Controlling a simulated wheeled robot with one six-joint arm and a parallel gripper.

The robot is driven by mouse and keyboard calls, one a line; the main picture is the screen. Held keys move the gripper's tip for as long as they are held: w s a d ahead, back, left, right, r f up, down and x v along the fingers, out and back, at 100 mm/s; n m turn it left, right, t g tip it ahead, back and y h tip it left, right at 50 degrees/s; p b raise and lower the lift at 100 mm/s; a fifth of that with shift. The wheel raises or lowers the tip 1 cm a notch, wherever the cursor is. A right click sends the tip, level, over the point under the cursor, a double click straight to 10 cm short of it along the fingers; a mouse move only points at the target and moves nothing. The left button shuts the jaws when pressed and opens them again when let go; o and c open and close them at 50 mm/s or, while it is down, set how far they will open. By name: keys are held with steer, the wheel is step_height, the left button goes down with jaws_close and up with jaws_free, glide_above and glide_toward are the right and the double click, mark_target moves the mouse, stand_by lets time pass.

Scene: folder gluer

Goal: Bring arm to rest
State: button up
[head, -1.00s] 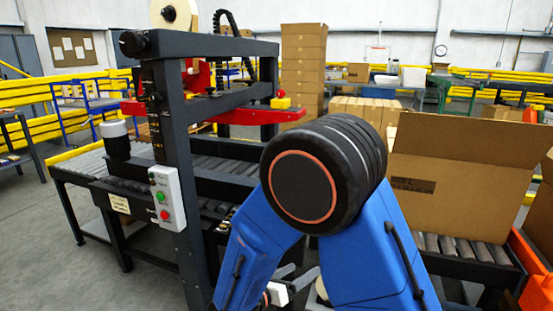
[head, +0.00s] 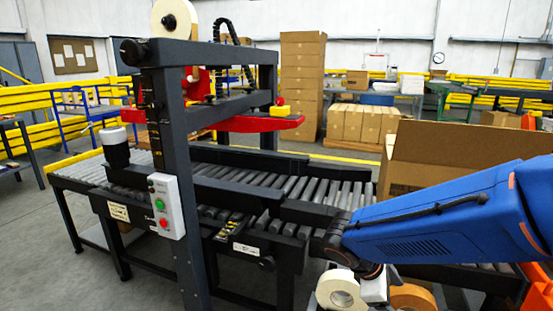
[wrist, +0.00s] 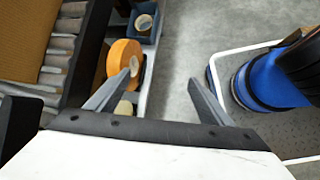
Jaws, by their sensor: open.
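My gripper (wrist: 160,78) is open in the wrist view, its two grey fingers spread with nothing between them. It points down over the grey floor beside the conveyor. In the head view my blue arm reaches in from the right edge, its dark wrist joint low near the conveyor's front edge; the fingers cannot be made out there. An orange tape roll (wrist: 124,60) lies near the left finger in the wrist view, apart from it as far as I can tell. It also shows at the bottom of the head view (head: 412,298).
The case sealer frame (head: 178,120) with its control box (head: 167,206) stands left of my arm. An open carton (head: 420,150) is behind the arm at right. A cream tape roll (head: 340,291) is under my wrist. A blue bin (wrist: 146,25) shows in the wrist view.

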steer(key=s+r+m+t+y, duration=0.3)
steer(key=s+r+m+y, duration=0.3)
steer(key=s+m, duration=0.5)
steer(key=m+y, duration=0.1)
steer(key=m, duration=0.1)
steer(key=shift+r+m+t, duration=0.25)
steer(key=shift+m+t, duration=0.05)
steer(key=shift+t, duration=0.1)
